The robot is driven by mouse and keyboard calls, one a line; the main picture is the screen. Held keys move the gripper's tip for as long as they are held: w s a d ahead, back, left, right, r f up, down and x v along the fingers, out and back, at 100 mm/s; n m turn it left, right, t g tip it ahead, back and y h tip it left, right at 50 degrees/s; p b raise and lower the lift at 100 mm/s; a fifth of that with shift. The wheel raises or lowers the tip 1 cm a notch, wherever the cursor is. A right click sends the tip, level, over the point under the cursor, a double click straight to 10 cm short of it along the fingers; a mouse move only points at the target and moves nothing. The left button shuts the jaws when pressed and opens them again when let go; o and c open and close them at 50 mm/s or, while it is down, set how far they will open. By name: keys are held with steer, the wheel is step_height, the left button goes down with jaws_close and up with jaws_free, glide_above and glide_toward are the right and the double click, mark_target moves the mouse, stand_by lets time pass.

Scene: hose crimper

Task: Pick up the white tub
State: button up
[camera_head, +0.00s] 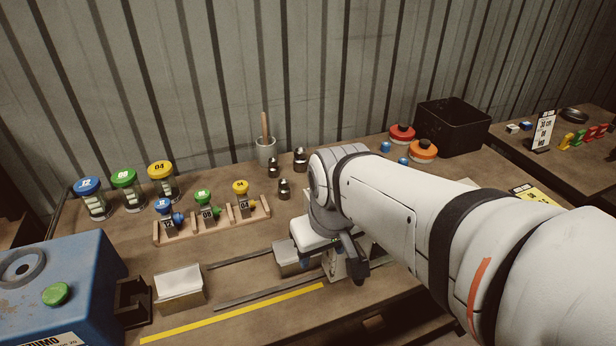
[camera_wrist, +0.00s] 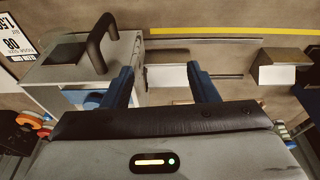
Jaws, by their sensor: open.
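The white tub appears to be the pale, box-shaped container (camera_head: 180,288) on the bench, left of my arm in the head view. It also shows at the upper right of the wrist view (camera_wrist: 285,72), outside the fingers and apart from them. My gripper (camera_wrist: 163,76) is open, with its two blue fingers spread and pointing down toward the bench. A pale block (camera_wrist: 168,76) shows between and beyond the fingers; whether they touch it cannot be told. In the head view my arm hides the fingertips.
A light grey device with a black handle (camera_wrist: 100,45) stands close beside one finger. Dark rails (camera_head: 250,300) and a yellow strip (camera_head: 230,313) run along the bench. A blue machine (camera_head: 60,290) stands left of the tub, and a wooden rack (camera_head: 212,222) stands behind it.

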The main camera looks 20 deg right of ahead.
steer(key=shift+o, duration=1.4)
steer(key=w+d+n+g+p, duration=0.1)
steer(key=w+d+n+p, duration=0.1)
steer(key=w+d+n, duration=0.2)
steer(key=w+r+n, duration=0.1)
steer(key=w+n, duration=0.1)
steer(key=n, duration=0.1)
steer(key=shift+d+n, duration=0.35)
steer(key=shift+n, duration=0.05)
steer(key=w+d+n, duration=0.1)
steer(key=d+n, duration=0.1)
steer(key=n, duration=0.1)
steer(key=w+d+f+n+g+p, duration=0.1)
steer(key=w+d+n, duration=0.1)
steer(key=n, duration=0.1)
steer(key=w+d+f+n, duration=0.1)
steer(key=w+d+n, duration=0.1)
steer(key=n, duration=0.1)
steer(key=shift+d+f+g+p, duration=0.1)
steer(key=shift+d+g+p, duration=0.2)
steer(key=shift+g, duration=0.1)
steer(key=shift+w+d+f+n, duration=0.15)
steer(key=shift+d+f+n, duration=0.05)
steer(key=shift+f+n, duration=0.15)
steer(key=f, duration=0.2)
steer(key=f+p, duration=0.1)
steer(key=f, duration=0.4)
steer(key=shift+w+d+f, duration=0.1)
steer(key=shift+w+f, duration=0.1)
steer(key=shift+w, duration=0.05)
